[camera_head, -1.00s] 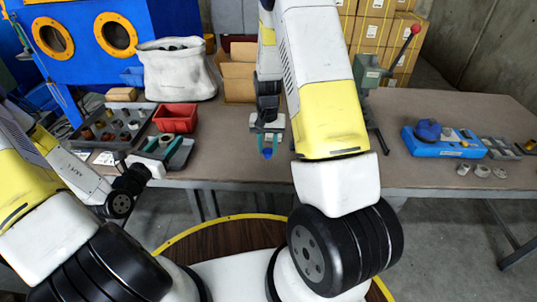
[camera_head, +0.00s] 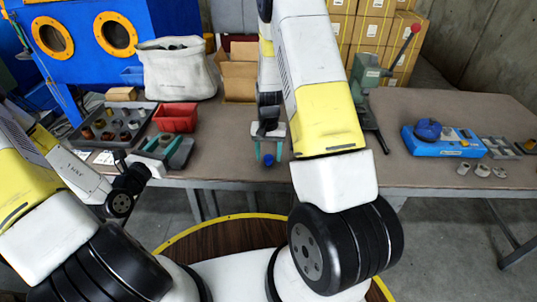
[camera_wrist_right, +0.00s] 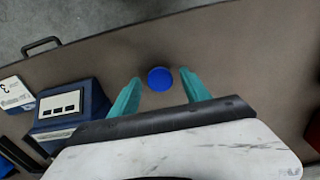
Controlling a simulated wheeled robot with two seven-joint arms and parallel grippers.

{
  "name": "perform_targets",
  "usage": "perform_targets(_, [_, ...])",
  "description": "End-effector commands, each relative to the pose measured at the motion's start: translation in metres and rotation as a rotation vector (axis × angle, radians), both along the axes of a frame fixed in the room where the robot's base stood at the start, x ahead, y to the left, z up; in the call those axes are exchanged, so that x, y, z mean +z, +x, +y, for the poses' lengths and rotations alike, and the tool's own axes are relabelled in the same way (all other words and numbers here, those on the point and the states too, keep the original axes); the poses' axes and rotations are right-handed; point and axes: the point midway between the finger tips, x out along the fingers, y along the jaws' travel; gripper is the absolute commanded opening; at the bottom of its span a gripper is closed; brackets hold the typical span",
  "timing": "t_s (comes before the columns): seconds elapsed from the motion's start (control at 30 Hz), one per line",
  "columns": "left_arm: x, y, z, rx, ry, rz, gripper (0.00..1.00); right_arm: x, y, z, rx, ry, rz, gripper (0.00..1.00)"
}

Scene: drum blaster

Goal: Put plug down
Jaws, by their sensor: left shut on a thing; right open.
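The blue plug (camera_head: 268,159) rests on the brown table near its front edge. In the right wrist view the plug (camera_wrist_right: 159,79) shows as a round blue disc between the teal fingertips, with a gap on each side. My right gripper (camera_head: 269,150) is open around it, also in the right wrist view (camera_wrist_right: 159,76). My left gripper (camera_head: 160,143) is at the table's left front, its teal fingers at a dark grey tray (camera_head: 180,154). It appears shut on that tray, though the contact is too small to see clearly.
A red bin (camera_head: 176,118) and a compartment tray of small parts (camera_head: 117,125) lie at left. A white sack (camera_head: 176,70) and cardboard box (camera_head: 238,74) stand behind. A green lever press (camera_head: 367,80) is behind my right arm. A blue fixture (camera_head: 442,143) is at right.

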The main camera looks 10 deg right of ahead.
Motion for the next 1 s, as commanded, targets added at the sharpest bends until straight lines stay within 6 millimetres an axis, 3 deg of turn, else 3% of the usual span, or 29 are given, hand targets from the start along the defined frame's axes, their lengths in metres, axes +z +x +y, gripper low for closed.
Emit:
perform_targets(0.17, [0.0,0.0,0.0,0.0,0.0,-0.001,0.0,0.009,0.001,0.0,0.0,0.0,-0.003,0.55])
perform_targets(0.6, [0.0,0.0,0.0,0.0,0.0,-0.001,0.0,0.096,0.001,0.0,0.0,0.001,-0.004,0.55])
perform_targets(1.0, [0.0,0.0,0.0,0.0,0.0,-0.001,0.0,0.144,-0.006,0.002,0.007,0.022,-0.026,0.55])
